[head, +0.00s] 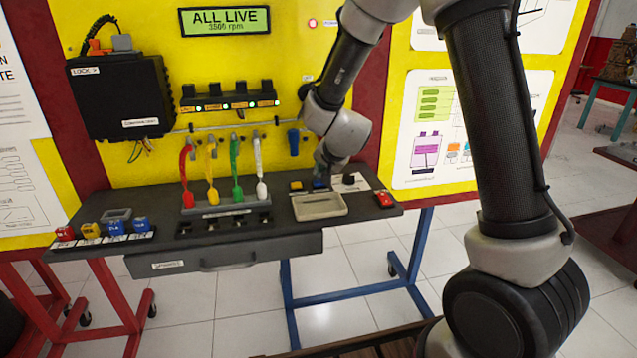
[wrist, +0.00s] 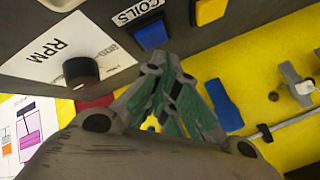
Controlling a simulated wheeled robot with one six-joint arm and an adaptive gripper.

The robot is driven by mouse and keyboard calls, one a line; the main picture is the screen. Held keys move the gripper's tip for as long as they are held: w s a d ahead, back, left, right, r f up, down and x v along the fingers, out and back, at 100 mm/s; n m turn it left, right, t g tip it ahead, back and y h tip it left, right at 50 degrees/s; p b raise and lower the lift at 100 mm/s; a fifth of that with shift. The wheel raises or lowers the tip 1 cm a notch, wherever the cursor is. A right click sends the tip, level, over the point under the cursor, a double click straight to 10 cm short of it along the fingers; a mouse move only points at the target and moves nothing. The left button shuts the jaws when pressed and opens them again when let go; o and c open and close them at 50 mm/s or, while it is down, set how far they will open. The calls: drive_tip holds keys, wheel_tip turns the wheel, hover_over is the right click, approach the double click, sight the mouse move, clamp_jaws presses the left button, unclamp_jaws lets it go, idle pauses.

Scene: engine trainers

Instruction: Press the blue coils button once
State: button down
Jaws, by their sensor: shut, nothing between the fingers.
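The blue coils button (head: 320,184) is on the bench top, right of the yellow button (head: 296,186). In the wrist view the blue button (wrist: 152,35) lies beside a label reading COILS (wrist: 138,13). My gripper (head: 321,174) is over the button area and partly covers it in the head view. In the wrist view my gripper (wrist: 167,62) is shut and empty, its fingertips just short of the blue button in the picture. Whether they touch it cannot be told.
A black knob (wrist: 82,70) marked RPM and the yellow button (wrist: 209,11) flank the blue button. A beige tray (head: 319,206) lies in front, a red item (head: 384,200) to the right. The display (head: 225,21) reads ALL LIVE, 3500 rpm. Coloured leads (head: 237,192) stand left.

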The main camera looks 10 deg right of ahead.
drive_tip(key=shift+f, duration=0.4)
drive_tip(key=shift+f, duration=0.45)
idle(0.7)
drive_tip(key=shift+r, duration=0.9)
drive_tip(key=shift+r, duration=0.1)
drive_tip(key=s+d+r+n+g+y, duration=0.2)
drive_tip(key=s+d+r+n, duration=0.3)
drive_tip(key=s+r, duration=0.7)
drive_tip(key=s+d+r+n+g+h, duration=0.1)
drive_tip(key=s+d, duration=0.4)
drive_tip(key=s, duration=0.7)
drive_tip(key=s+d+r+n+g+h, duration=0.1)
drive_tip(key=s+d, duration=0.5)
drive_tip(key=s, duration=0.6)
wheel_tip(320, 180, up, 2)
drive_tip(key=shift+s+d+n+g+h, duration=0.15)
drive_tip(key=shift+d+n+g+h, duration=0.1)
drive_tip(key=shift+n+g+h, duration=0.2)
